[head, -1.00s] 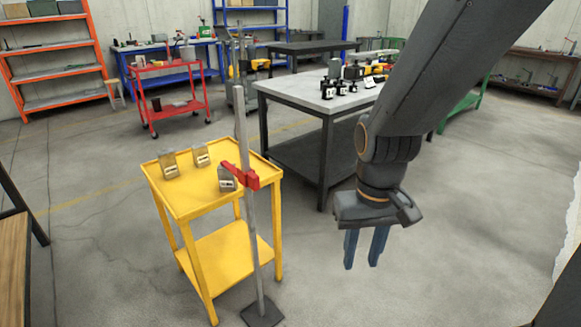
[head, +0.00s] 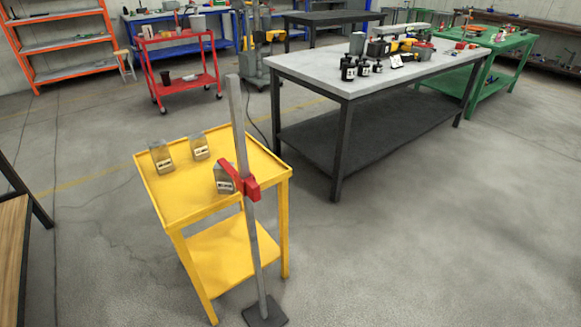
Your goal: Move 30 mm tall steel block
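Three steel blocks with small labels stand on the yellow table (head: 200,206). One block (head: 161,157) is at the back left, and another block (head: 200,146) is a little to its right. The third block (head: 224,178) is near the right edge, partly hidden behind a red clamp piece. The labels are too small to read, so I cannot tell which block is 30 mm tall. My gripper is out of the picture now.
A grey post (head: 250,225) with a red clamp (head: 240,181) stands on the floor before the yellow table. A red cart (head: 180,62) is further back. The floor at right is clear.

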